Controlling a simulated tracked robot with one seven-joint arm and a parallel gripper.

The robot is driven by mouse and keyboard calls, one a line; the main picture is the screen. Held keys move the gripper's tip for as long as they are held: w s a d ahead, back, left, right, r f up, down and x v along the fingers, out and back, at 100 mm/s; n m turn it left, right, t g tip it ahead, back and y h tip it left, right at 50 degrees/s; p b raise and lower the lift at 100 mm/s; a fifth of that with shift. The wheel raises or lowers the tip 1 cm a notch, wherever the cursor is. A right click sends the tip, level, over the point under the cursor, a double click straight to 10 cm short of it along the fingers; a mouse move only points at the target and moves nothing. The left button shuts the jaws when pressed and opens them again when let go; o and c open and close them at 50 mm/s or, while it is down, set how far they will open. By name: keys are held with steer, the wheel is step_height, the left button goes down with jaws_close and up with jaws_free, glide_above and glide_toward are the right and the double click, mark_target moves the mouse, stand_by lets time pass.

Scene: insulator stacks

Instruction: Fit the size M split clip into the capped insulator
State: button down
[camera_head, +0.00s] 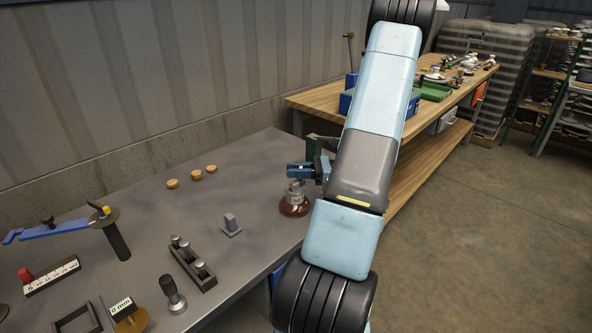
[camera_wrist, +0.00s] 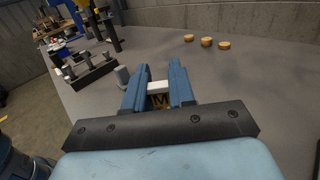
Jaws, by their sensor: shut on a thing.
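My gripper (camera_head: 300,170) is at the far right edge of the grey table, just above the capped insulator. The insulator has a brown disc (camera_head: 294,207) and a grey metal cap (camera_head: 295,192). In the wrist view, my gripper's blue fingers (camera_wrist: 158,80) are shut on the split clip, which shows as a pale bar (camera_wrist: 159,87) with a yellow "M" mark (camera_wrist: 159,101) below it. The clip is too small to make out in the head view. I cannot tell whether it touches the cap. The insulator is hidden in the wrist view.
Several items share the table: three corks (camera_head: 197,174), a small grey block (camera_head: 231,225), a black rack with metal posts (camera_head: 192,264), a black-handled tool (camera_head: 173,296) and a stand with a blue arm (camera_head: 118,240). A wooden bench (camera_head: 320,100) stands behind.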

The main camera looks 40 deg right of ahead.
steer(key=shift+f, duration=0.7)
steer(key=c, duration=0.9)
jaws_free()
steer(key=shift+o, duration=0.2)
steer(key=v, duration=1.3)
steer(key=shift+s+d, duration=0.3)
steer(key=w+a+r+n+g+h, duration=0.25)
steer(key=a+r+n+g, duration=0.35)
steer(key=a, duration=0.5)
steer(key=w+a+r+n+g+h, duration=0.1)
steer(key=a+r+n+g+h, duration=0.3)
steer(key=a+r+n, duration=0.55)
steer(key=s+a+r+n+t+h, duration=0.2)
steer(key=s+a+r+n+h, duration=0.2)
steer(key=a, duration=0.4)
steer(key=s+a+r+n+t+h, duration=0.2)
steer(key=s+a+r+n+h, duration=0.2)
steer(key=s+a+r+n, duration=0.2)
steer(key=shift+s+a+t, duration=0.35)
steer(key=shift+a+t, duration=0.05)
steer(key=shift+a, duration=0.5)
